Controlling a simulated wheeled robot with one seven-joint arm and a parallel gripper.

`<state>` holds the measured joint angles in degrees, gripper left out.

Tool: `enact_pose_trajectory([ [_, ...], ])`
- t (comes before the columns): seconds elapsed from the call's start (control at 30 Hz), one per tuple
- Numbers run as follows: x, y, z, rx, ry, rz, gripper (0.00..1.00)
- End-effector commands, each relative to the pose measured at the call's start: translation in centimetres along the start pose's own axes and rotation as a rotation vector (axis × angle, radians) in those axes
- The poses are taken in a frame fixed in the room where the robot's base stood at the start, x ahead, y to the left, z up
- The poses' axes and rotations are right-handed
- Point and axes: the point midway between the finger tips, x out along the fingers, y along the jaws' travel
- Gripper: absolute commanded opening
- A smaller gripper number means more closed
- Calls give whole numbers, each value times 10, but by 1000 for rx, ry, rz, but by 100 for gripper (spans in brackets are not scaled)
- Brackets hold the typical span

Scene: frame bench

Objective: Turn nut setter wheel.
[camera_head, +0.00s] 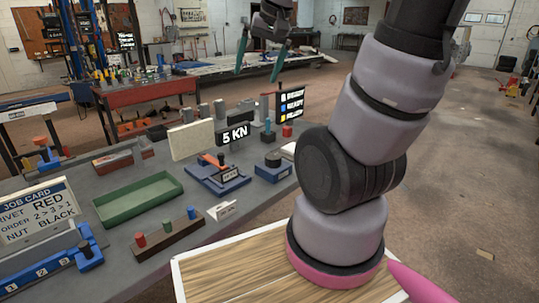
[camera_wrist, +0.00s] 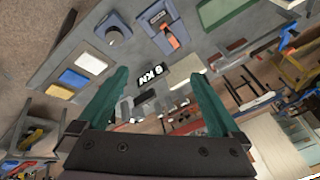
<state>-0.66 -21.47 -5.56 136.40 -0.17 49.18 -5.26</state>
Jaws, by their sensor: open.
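My gripper (camera_head: 259,73) is open and empty, held high above the far side of the bench. Its green fingers also show in the wrist view (camera_wrist: 160,75), with nothing between them. A blue block with a round dark knob (camera_head: 272,158) stands on the bench right of the orange-handled press (camera_head: 218,167); I cannot tell for sure that this knob is the nut setter wheel. It also shows in the wrist view (camera_wrist: 114,37), upper left, well apart from the fingers. A job card (camera_head: 38,215) reads rivet red, order 2>3>1, nut black.
A green tray (camera_head: 138,198) and a wooden rack (camera_head: 168,240) with coloured pegs lie at the front left. A cream panel (camera_head: 191,140), a 5 KN sign (camera_head: 235,134) and a black READY sign (camera_head: 291,105) stand upright. My arm hides part of the bench's right side.

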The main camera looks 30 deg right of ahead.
Motion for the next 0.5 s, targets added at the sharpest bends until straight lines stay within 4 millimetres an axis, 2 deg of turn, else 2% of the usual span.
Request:
enact_pose_trajectory([
  [0.03,18,6,-10,2,-36,22,100],
  [0.2,76,31,-38,-3,-129,91,100],
  [0.37,136,63,-55,-16,-218,164,100],
  [0.5,182,91,-60,-31,-286,223,100],
])
